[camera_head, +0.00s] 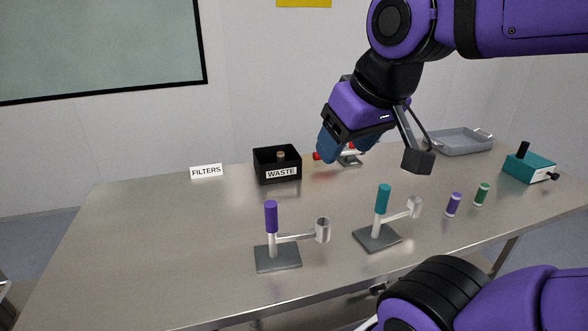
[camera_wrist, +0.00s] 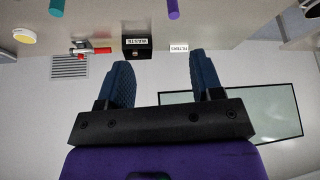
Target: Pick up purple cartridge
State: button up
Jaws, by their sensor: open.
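The purple cartridge (camera_head: 453,204) is a small cylinder with pale ends. It stands upright on the right part of the table in the head view, next to a similar green cartridge (camera_head: 481,194). I do not make it out in the wrist view. My gripper (camera_head: 335,145) has blue fingers and is raised over the back of the table, up and left of the purple cartridge in the picture. The wrist view shows its two fingers (camera_wrist: 163,80) spread apart with nothing between them.
Two stands with side cups, one purple-topped (camera_head: 271,217) and one teal-topped (camera_head: 383,199), occupy the front of the table. A black WASTE box (camera_head: 277,173), a FILTERS sign (camera_head: 206,171), a grey tray (camera_head: 461,143) and a teal device (camera_head: 530,167) stand farther back. The left tabletop is clear.

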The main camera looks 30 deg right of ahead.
aim_at(454, 197)
jog(key=z, duration=1.8)
